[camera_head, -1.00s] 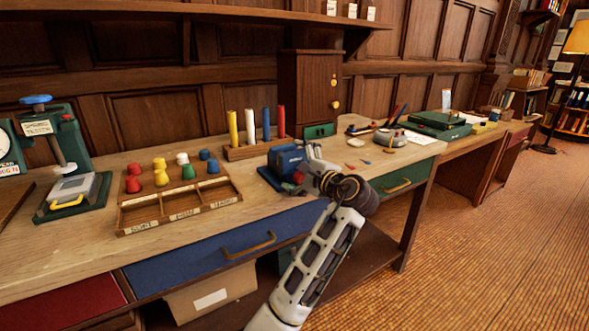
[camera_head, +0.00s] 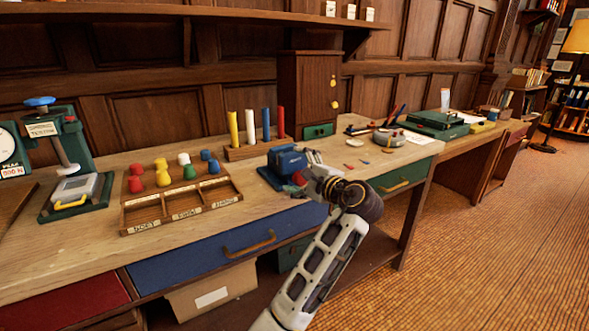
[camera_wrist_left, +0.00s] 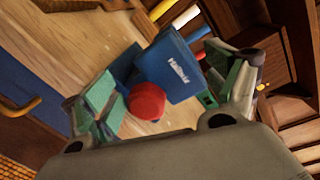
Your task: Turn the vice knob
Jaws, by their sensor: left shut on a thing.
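The blue vice (camera_head: 287,160) stands on the bench near its front edge, and its blue body with white lettering shows in the left wrist view (camera_wrist_left: 172,66). Its round red knob (camera_wrist_left: 147,101) faces the left wrist camera. In the head view the knob is mostly hidden by my gripper. My left gripper (camera_head: 308,172) is at the front right side of the vice. My right gripper is not in view.
A wooden sorting tray (camera_head: 181,205) with several coloured pegs is left of the vice. A rack with upright coloured rods (camera_head: 252,150) stands behind it. A green spring tester (camera_head: 65,160) is at far left. A blue drawer (camera_head: 215,250) is below the bench top.

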